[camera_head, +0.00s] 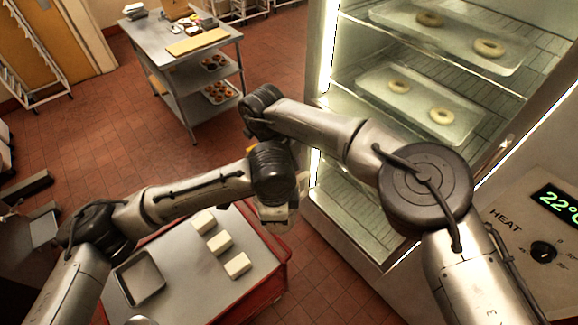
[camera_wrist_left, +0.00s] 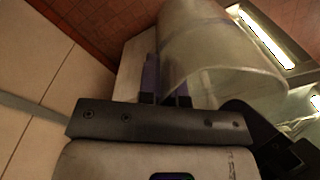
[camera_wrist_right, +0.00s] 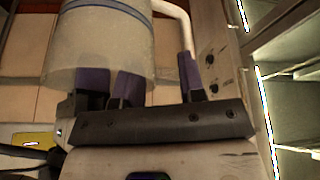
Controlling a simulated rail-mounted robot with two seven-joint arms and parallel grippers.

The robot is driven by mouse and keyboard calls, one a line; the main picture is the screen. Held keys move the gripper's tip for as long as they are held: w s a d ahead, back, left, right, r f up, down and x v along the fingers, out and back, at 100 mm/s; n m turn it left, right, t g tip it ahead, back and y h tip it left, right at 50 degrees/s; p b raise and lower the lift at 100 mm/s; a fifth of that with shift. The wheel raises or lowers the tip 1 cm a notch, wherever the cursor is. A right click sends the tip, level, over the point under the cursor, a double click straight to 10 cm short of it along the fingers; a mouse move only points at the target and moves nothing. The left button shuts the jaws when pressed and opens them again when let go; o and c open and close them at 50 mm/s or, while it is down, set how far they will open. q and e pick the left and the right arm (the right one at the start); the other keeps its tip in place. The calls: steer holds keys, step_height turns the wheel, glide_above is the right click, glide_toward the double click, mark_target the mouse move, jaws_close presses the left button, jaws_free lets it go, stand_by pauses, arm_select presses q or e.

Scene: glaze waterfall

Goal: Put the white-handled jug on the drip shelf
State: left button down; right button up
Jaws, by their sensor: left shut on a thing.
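The white-handled jug (camera_wrist_right: 100,45) is large, pale and translucent with a blue band; its white handle (camera_wrist_right: 183,25) is on its right in the right wrist view. It also shows close up in the left wrist view (camera_wrist_left: 215,55). My left gripper (camera_wrist_left: 167,85) is shut on the jug, its fingers close together at the jug's edge; the exact grip point is unclear. My right gripper (camera_wrist_right: 158,80) is open beside the jug, its right finger near the handle's lower end. In the head view my arms hide most of the jug. I cannot tell which cabinet level is the drip shelf.
A lit cabinet (camera_head: 330,215) with wire shelves stands at the right; trays of rings (camera_head: 425,112) sit on upper levels. A red cart (camera_head: 205,290) below holds several pale blocks (camera_head: 220,243) and a grey tray (camera_head: 140,278). A steel table (camera_head: 185,45) stands behind. A heat panel (camera_head: 540,235) is at right.

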arm_select(q)
steer(key=shift+s, duration=0.1)
arm_select(e)
steer(key=shift+w+d, duration=0.25)
steer(key=shift+w, duration=0.05)
steer(key=c, duration=0.3)
arm_select(q)
steer(key=c, duration=1.6)
jaws_free()
arm_select(e)
steer(key=shift+d, duration=0.1)
jaws_close()
arm_select(q)
steer(key=o, duration=0.4)
steer(key=shift+r, duration=0.1)
